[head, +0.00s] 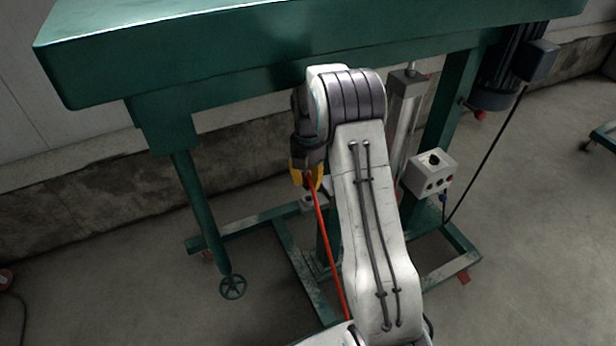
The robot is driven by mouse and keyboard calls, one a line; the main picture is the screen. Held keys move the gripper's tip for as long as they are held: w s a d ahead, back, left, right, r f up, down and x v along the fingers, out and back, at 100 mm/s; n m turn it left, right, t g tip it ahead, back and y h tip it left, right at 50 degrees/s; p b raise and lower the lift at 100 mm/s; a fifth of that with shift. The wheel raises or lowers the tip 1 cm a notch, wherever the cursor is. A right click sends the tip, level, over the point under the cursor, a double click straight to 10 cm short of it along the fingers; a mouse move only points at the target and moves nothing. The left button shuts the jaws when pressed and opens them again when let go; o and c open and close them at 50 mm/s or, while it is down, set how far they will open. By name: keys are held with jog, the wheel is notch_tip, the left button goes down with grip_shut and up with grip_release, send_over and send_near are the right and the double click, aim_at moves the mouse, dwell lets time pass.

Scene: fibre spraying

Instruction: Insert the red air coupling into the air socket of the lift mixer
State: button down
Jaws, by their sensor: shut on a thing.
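My gripper (306,178), with yellow fingers, hangs below the wrist of my white arm, under the green lift mixer (250,50). It is shut on the red air coupling, which is mostly hidden between the fingers. A red hose (328,255) runs from the fingers down behind my arm. The lift mixer is a large green body on a wheeled frame. I cannot make out the air socket for certain. A small grey fitting (311,203) shows just below the gripper, partly hidden. I cannot tell whether the coupling touches anything.
A grey control box (430,172) with knobs sits right of my arm, with a black cable. A metal cylinder (404,110) stands behind the arm. A green leg with a handwheel (232,287) is at left. A dark motor (505,65) hangs upper right. Floor at lower left is mostly clear.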

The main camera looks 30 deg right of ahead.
aim_at(308, 191)
jog(key=shift+f+b, duration=0.55)
jog(key=shift+f, duration=0.5)
jog(key=shift+f+b, duration=1.2)
jog(key=shift+f, duration=0.45)
dwell(0.8)
jog(key=c, duration=1)
grip_release()
jog(key=shift+r, duration=0.1)
jog(key=shift+r, duration=3.7)
